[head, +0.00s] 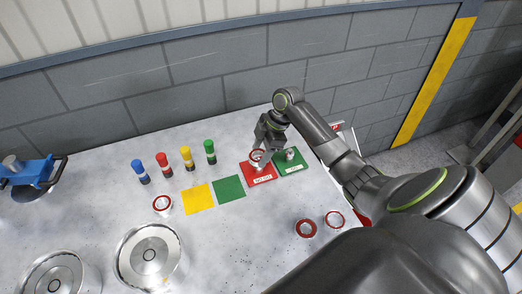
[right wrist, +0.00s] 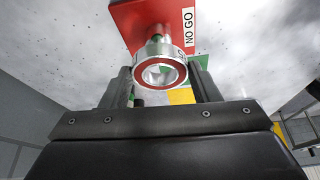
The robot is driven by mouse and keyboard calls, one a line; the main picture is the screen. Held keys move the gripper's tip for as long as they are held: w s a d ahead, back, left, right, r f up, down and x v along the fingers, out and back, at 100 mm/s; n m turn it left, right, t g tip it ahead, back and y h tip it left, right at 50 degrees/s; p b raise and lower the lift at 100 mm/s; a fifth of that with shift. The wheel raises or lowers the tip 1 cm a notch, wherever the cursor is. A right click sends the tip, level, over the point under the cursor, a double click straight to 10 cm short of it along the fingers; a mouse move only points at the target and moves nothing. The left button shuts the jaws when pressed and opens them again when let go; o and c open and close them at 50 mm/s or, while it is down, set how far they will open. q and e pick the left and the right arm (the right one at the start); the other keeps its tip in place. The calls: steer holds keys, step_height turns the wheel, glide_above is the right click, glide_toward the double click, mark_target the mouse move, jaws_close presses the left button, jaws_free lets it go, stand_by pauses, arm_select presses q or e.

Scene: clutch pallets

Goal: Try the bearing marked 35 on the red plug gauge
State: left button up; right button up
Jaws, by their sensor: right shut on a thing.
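A silver bearing with a red ring (right wrist: 160,72) is between the fingers of my right gripper (right wrist: 162,84), which is shut on it. The bearing also shows in the head view (head: 257,155), over the red NO GO plate (head: 262,179). The red plate shows in the wrist view (right wrist: 140,18), with part of a metal plug (right wrist: 157,42) beside the bearing's rim. I cannot tell whether the bearing is around the plug or just above it. The number on the bearing is not readable. My right gripper (head: 268,136) comes from above. My left gripper is not in view.
A green plate (head: 293,168) with a metal plug stands right of the red one. Two red-ringed bearings (head: 306,228) (head: 335,219) lie at front right, another (head: 162,204) at left. Yellow (head: 197,198) and green (head: 229,189) squares, several coloured posts (head: 164,165) and large metal drums (head: 148,256) are left.

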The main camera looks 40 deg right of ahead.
steer(key=shift+f, duration=0.35)
stand_by(0.3)
steer(key=o, duration=1.2)
steer(key=shift+o, duration=0.3)
steer(key=o, duration=0.4)
steer(key=shift+c, duration=0.2)
steer(key=shift+r, duration=0.15)
